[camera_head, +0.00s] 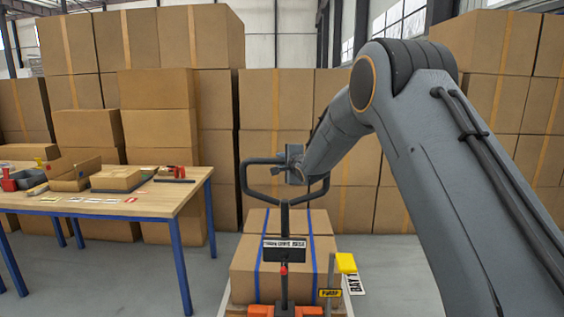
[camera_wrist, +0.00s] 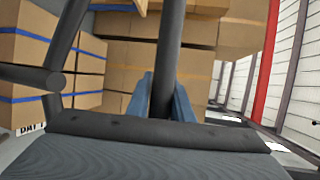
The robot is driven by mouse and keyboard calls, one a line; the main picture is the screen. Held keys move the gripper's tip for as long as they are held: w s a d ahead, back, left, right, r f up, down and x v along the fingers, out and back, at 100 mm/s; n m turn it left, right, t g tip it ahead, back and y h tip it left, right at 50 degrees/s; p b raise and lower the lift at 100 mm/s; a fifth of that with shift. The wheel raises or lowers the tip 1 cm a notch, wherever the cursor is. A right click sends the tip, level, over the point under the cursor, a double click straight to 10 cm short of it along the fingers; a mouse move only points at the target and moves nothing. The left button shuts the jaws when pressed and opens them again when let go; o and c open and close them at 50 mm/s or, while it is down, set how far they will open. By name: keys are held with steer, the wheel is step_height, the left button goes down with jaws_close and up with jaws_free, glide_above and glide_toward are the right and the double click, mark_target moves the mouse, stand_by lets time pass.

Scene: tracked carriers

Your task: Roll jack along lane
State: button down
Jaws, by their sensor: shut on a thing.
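The jack stands ahead in the head view, with a dark looped handle (camera_head: 247,178), an upright post (camera_head: 284,222) and an orange base (camera_head: 262,310). A black plate (camera_head: 284,250) with white lettering and a red knob sit on the post. My gripper (camera_head: 295,168) is at the top of the handle loop. In the wrist view, the blue fingers of my gripper (camera_wrist: 161,100) are shut on a dark handle bar (camera_wrist: 169,50). Strapped cartons (camera_head: 256,270) sit just beyond the post; what bears them is mostly hidden.
A wooden table (camera_head: 150,206) with blue legs, holding small boxes and tools, stands at the left. Stacked cartons (camera_head: 272,100) wall off the back. Grey floor (camera_head: 390,270) shows between load and my arm.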

steer(key=shift+w+r, duration=0.1)
stand_by(0.3)
steer(key=c, duration=1.9)
jaws_free()
steer(key=shift+w, duration=0.1)
steer(key=o, duration=0.3)
steer(key=shift+w+d, duration=0.1)
steer(key=shift+w, duration=0.05)
steer(key=shift+o, duration=0.2)
steer(key=shift+s, duration=0.2)
steer(key=b+v, duration=0.1)
steer(key=v, duration=0.6)
steer(key=shift+s+b, duration=0.25)
steer(key=shift+b, duration=0.05)
